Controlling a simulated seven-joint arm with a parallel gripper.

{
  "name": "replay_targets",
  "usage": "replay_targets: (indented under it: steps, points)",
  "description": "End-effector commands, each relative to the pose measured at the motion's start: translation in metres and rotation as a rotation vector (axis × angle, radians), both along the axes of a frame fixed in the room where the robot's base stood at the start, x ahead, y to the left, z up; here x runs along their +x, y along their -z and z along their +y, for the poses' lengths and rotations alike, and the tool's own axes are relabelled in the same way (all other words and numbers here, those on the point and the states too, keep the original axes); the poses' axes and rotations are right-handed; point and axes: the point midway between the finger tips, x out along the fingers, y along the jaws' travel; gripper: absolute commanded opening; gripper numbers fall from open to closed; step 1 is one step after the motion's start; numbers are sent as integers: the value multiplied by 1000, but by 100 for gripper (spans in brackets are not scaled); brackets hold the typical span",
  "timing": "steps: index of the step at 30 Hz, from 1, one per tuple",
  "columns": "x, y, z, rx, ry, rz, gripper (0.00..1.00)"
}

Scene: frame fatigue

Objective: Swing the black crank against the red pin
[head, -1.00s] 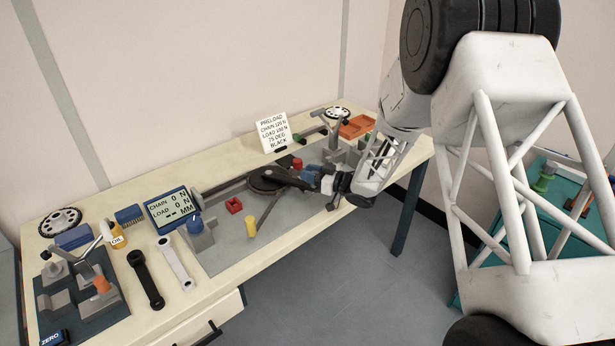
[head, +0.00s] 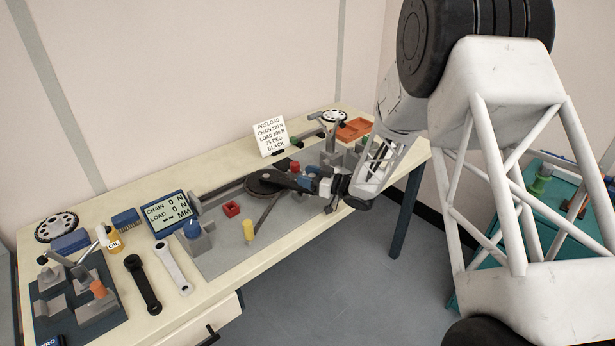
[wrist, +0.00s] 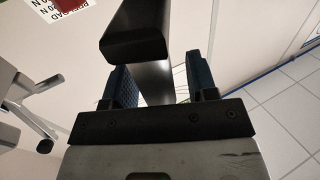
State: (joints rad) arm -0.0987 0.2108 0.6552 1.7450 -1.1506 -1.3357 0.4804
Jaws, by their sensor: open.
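The mounted black crank (head: 291,181) reaches right from the dark chainring (head: 262,188) on the bench rig to my gripper (head: 322,185). In the wrist view my gripper (wrist: 163,88) is open, with a dark bar, apparently the crank (wrist: 152,78), between its two fingers. Gaps show beside the bar, so I see no firm grip. A red piece (head: 295,167), perhaps the red pin, stands just behind the crank in the head view. A red patch (wrist: 70,4) also shows at the top of the wrist view. Contact between crank and pin cannot be made out.
A loose black crank (head: 143,284) and a silver one (head: 173,268) lie at the front left. A display (head: 167,213), a red block (head: 231,209), a yellow peg (head: 249,230) and a preload sign (head: 271,134) stand around the rig. An orange tray (head: 354,129) is at the far end.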

Motion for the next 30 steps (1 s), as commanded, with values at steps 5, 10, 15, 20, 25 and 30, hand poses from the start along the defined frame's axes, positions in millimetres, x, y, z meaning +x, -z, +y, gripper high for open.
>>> replay_targets:
  steps: [5, 10, 15, 20, 25, 30]
  points:
    - [-4, 0, -10, 0, 1, 0, 53]
    - [-10, -1, -27, 1, 2, 0, 53]
    - [-18, 0, -46, 0, 2, 0, 53]
    - [-24, -1, -61, 0, 1, -1, 53]
    - [-27, -1, -70, 1, 1, -1, 53]
    - [-28, 0, -71, 0, 0, 0, 53]
